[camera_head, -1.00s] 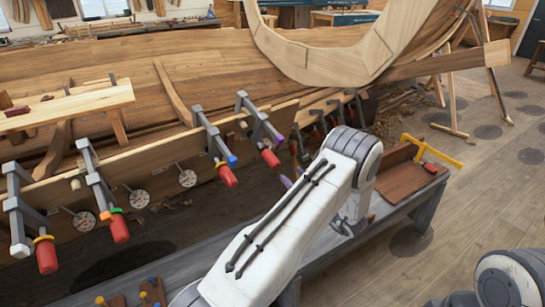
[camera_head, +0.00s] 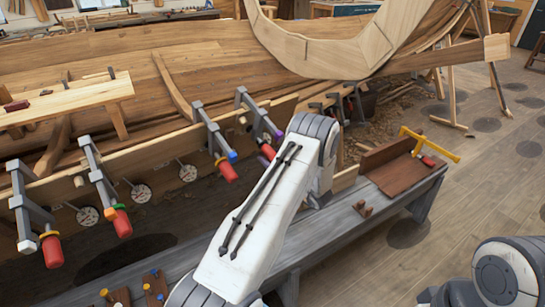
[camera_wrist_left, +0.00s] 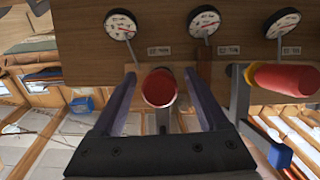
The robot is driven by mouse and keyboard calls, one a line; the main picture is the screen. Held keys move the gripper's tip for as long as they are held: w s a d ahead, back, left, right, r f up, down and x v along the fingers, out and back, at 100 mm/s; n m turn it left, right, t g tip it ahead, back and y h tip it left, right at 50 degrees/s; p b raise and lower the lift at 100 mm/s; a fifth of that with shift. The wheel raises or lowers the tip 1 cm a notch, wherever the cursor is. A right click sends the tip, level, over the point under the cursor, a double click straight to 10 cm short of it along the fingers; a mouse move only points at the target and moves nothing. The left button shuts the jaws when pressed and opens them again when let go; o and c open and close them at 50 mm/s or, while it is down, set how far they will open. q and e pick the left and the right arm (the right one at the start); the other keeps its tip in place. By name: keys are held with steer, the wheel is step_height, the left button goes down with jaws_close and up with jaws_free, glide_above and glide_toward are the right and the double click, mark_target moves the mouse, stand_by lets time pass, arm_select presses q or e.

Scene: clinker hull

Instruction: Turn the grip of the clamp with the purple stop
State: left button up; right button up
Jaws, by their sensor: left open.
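The clamp with the purple stop (camera_head: 279,136) is on the plank, rightmost of the near clamps in the head view. Its red grip (camera_head: 268,150) is partly hidden by my left arm. My left gripper (camera_head: 262,161) shows only a small purple fingertip beside that grip. In the left wrist view my left gripper (camera_wrist_left: 160,76) is open, with a finger on each side of a red grip (camera_wrist_left: 159,88) seen end-on. Gaps show on both sides, so the fingers look apart from it. The stop is hidden there. My right gripper is out of view.
Clamps with a blue stop (camera_head: 232,156), an orange stop (camera_head: 108,212) and others stand to the left. A yellow-collared red grip (camera_wrist_left: 285,78) is close right of my fingers. A grey bench (camera_head: 340,226) with a brown tray (camera_head: 400,176) lies below.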

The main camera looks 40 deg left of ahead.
arm_select(q)
jaws_close()
stand_by(0.4)
steer(key=shift+f+m+g+b, duration=0.1)
steer(key=shift+m+g+b, duration=0.55)
steer(key=shift+m+g, duration=0.35)
steer(key=shift+m+g+y+b, duration=0.65)
steer(key=shift+m+g, duration=0.25)
steer(key=shift+m, duration=0.3)
steer(key=m+g+b, duration=0.1)
steer(key=m+b, duration=0.1)
steer(key=shift+s+m+g+y, duration=0.15)
steer(key=shift+m+g+y, duration=0.15)
steer(key=shift+m+y, duration=0.1)
steer(key=shift+m+g+y+b, duration=0.5)
steer(key=shift+m+b, duration=0.15)
steer(key=shift+m, duration=0.45)
